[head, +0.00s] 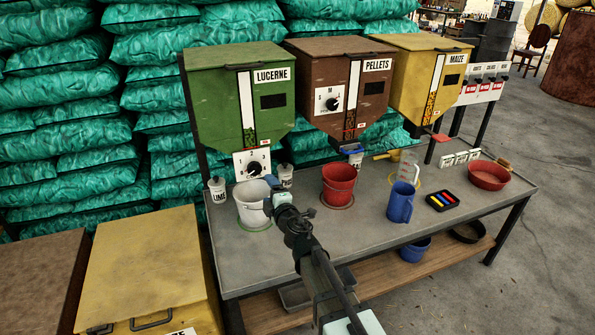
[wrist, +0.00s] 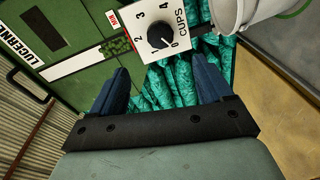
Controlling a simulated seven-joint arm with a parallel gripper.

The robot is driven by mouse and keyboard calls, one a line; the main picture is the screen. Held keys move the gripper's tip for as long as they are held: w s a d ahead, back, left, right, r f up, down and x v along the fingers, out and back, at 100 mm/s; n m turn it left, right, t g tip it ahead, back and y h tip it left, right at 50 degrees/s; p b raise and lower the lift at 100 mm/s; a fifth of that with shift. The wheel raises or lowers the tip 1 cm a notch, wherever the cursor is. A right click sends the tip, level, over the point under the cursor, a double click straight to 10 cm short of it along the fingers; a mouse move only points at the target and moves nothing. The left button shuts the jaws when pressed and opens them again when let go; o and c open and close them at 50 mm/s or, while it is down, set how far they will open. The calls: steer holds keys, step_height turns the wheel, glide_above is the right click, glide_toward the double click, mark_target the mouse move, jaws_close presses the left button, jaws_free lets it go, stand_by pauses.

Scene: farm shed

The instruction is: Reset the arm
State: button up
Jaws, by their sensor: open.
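My arm reaches up over the bench (head: 300,225) from the front. My gripper (head: 270,202) is open and empty at the right side of the white bucket (head: 252,214), below the lucerne dial (head: 252,165). The bucket stands on a green ring. In the wrist view my gripper (wrist: 165,76) shows its two blue fingers apart with nothing between them. Beyond the fingertips is the lucerne dial (wrist: 162,36), its pointer near 0. The green lucerne hopper (wrist: 60,75) is at left and the white bucket (wrist: 235,12) at upper right.
The brown pellets hopper (head: 345,75) and yellow maize hopper (head: 420,75) stand right of the lucerne one. A red bucket (head: 338,185), blue jug (head: 400,203), black tray (head: 442,201) and red bowl (head: 488,175) are on the bench. A yellow bin (head: 150,270) is at left.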

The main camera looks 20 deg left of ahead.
steer(key=w+d+f+m+t+h, duration=0.25)
steer(key=d+f+m+h, duration=0.45)
steer(key=d+m+h, duration=0.4)
steer(key=s+d+f+m+g+h, duration=0.1)
steer(key=s+d+f+m+g, duration=0.15)
steer(key=s+d+f, duration=0.4)
steer(key=s+d+f+m+g+h, duration=0.15)
steer(key=d+f+g, duration=0.25)
steer(key=f, duration=0.5)
steer(key=s+d+f+m+g, duration=0.5)
steer(key=s+d+f+g, duration=0.2)
steer(key=s+d+f, duration=0.6)
steer(key=s+d+f+m+g, duration=0.6)
steer(key=s+d+f, duration=0.8)
steer(key=s+d, duration=0.5)
steer(key=shift+s+d+f+g, duration=0.3)
steer(key=shift+s+d+g, duration=0.1)
steer(key=shift+d, duration=1.5)
